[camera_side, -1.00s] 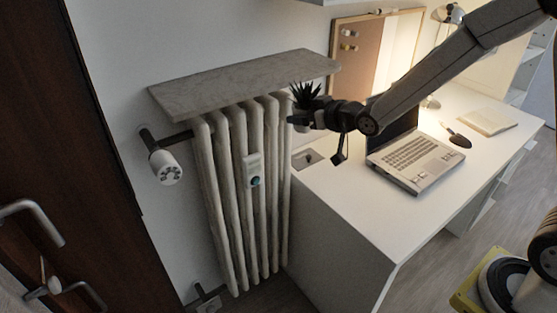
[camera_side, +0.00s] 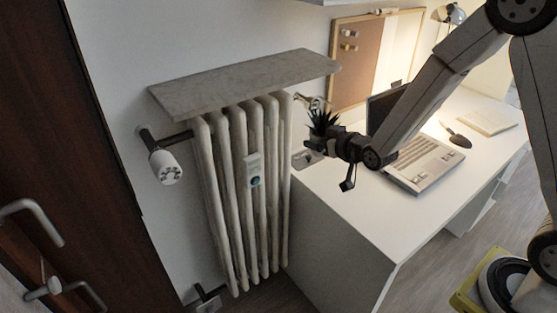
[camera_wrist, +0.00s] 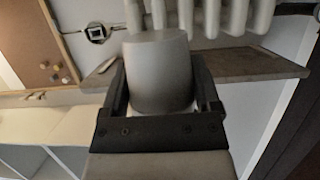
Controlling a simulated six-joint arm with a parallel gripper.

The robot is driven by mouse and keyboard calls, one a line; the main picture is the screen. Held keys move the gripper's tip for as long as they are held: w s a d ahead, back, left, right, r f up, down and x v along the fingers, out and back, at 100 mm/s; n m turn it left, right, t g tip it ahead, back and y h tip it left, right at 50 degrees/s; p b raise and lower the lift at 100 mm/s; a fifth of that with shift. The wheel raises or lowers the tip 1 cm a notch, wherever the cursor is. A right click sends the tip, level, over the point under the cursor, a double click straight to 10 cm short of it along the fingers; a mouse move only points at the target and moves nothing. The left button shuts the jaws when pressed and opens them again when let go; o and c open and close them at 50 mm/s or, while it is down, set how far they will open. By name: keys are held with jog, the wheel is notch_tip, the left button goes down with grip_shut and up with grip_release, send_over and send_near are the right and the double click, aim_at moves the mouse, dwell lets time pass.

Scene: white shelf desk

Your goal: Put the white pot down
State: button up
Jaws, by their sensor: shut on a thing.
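The white pot (camera_wrist: 158,72) sits between the two dark fingers of my gripper (camera_wrist: 160,85) in the wrist view, where it looks pale grey. In the side view my gripper (camera_side: 322,145) is shut on it above the left end of the white desk (camera_side: 345,205), close to the radiator. A spiky dark green plant (camera_side: 322,122) stands upright out of the pot. The gripper hides most of the pot in the side view. I cannot tell how far its base is from the desk top.
A grey stone shelf (camera_side: 245,83) lies above the white radiator (camera_side: 240,190), left of my gripper. An open laptop (camera_side: 425,165) stands to the right. The desk's front left area is clear.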

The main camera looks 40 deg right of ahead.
jog(key=w+r, duration=1.1)
jog(key=r, duration=0.3)
jog(key=r+n+y, duration=0.2)
jog(key=n+y, duration=0.1)
send_over(228, 85)
jog(key=s+d, duration=0.1)
jog(key=shift+s+d, duration=0.1)
jog(key=shift+s, duration=0.1)
jog(key=shift+w+a+r+m, duration=0.3)
jog(key=shift+w+a+r, duration=0.15)
jog(key=shift+w+a, duration=0.15)
jog(key=shift+f, duration=0.2)
jog(key=shift+f, duration=1.3)
jog(key=shift+f, duration=0.1)
jog(key=o, duration=1.2)
